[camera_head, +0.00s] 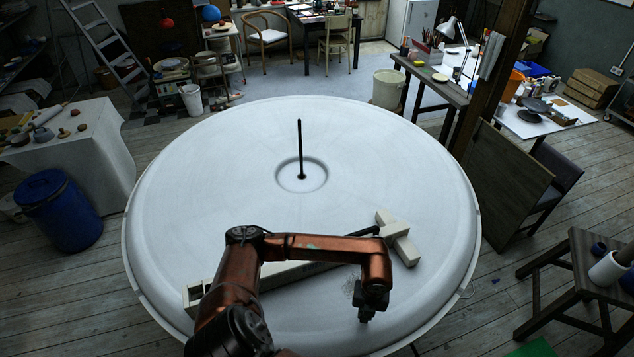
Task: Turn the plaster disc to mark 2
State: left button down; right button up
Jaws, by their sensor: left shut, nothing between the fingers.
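The plaster disc (220,180) is large, round and white and fills the middle of the head view. A thin black rod (300,150) stands upright in the round recess at its centre. A pale beam (290,272) lies across the near part, partly hidden by my left arm. A cross-shaped pale piece (400,240) is at its right end. My left gripper (365,318) is shut and empty over the near right part of the disc; I cannot tell if it touches. A faint grey scribble (352,289) shows beside it. No numbered mark is readable. My right gripper is out of view.
A blue barrel (60,208) and a cloth-covered table (75,150) stand left of the disc. A wooden post and leaning board (495,180) are at the right. A dark stool (590,270) stands at the lower right. The disc's far half is clear except for the rod.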

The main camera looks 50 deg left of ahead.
aim_at(352, 325)
pick_arm(q)
jog(key=shift+f+b, duration=0.8)
jog(key=shift+f, duration=0.3)
jog(key=shift+s+a, duration=0.1)
jog(key=shift+s, duration=0.15)
jog(key=shift+s+a+f, duration=0.1)
jog(key=shift+s+a, duration=0.25)
jog(key=shift+s, duration=0.45)
jog(key=shift+s+a, duration=0.35)
jog(key=shift+s, duration=0.45)
jog(key=shift+w+d, duration=0.1)
jog(key=shift+w, duration=0.05)
